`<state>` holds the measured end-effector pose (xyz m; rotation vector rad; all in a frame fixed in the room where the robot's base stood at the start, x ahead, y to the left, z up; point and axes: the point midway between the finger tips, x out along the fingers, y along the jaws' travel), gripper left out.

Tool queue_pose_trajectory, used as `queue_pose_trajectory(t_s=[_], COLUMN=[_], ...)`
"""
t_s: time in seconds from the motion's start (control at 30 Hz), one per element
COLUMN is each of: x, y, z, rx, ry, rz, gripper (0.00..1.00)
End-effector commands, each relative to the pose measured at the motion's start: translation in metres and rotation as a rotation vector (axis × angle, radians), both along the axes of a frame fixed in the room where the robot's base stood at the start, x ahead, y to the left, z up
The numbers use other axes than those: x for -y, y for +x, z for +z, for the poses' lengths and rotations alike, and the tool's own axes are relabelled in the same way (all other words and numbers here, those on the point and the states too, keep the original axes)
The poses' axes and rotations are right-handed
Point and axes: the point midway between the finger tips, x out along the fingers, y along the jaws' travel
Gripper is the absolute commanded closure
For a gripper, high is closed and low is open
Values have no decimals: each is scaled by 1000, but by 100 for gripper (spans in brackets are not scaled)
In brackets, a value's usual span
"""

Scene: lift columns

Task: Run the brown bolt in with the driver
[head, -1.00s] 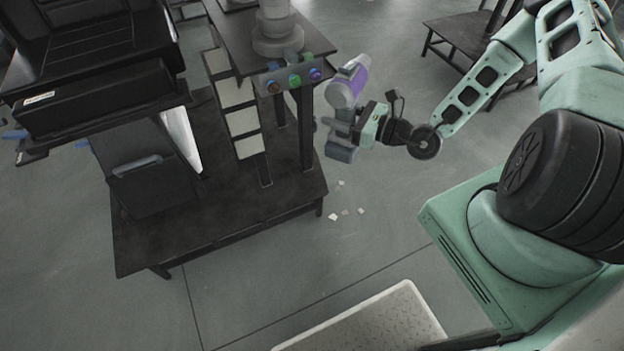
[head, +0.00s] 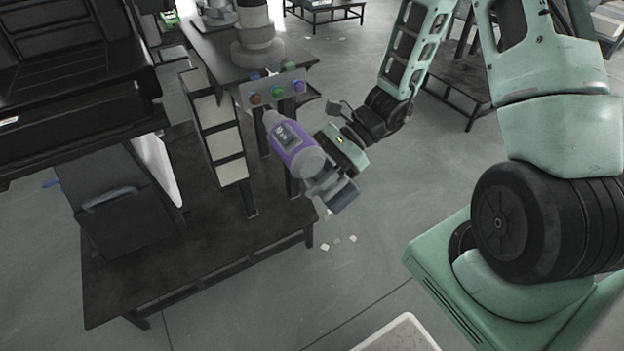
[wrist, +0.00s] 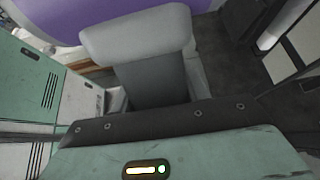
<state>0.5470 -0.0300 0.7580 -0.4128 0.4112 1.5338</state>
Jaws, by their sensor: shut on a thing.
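The brown bolt (head: 256,99) sits at the left end of a grey panel on the dark bench's upper shelf edge. A green bolt (head: 278,91) and a purple bolt (head: 298,86) are beside it. My gripper (head: 322,180) is shut on the purple and grey driver (head: 288,139), below and right of the panel. The driver's nose points up and left, close to the brown bolt; I cannot tell whether they touch. In the wrist view the driver's purple body (wrist: 90,18) fills the upper left, and its working end is out of view.
A tall grey-white cylinder stack (head: 257,40) stands on the shelf behind the panel. A rack of pale bins (head: 222,140) is left of the driver. The bench's lower deck (head: 190,245) is beneath. Small pale scraps (head: 337,242) lie on the open floor to the right.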

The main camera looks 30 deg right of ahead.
Motion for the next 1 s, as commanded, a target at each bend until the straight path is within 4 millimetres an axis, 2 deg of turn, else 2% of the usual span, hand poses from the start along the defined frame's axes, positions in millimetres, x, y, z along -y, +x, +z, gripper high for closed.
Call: queue_pose_trajectory(t_s=[0.5,0.7,1.0], x=[-1,-1,-1], y=[50,59,62], z=[2,2,1], rx=[1,1,0], ry=[5,5,5], rz=[0,-2,-1], gripper=[96,96,96])
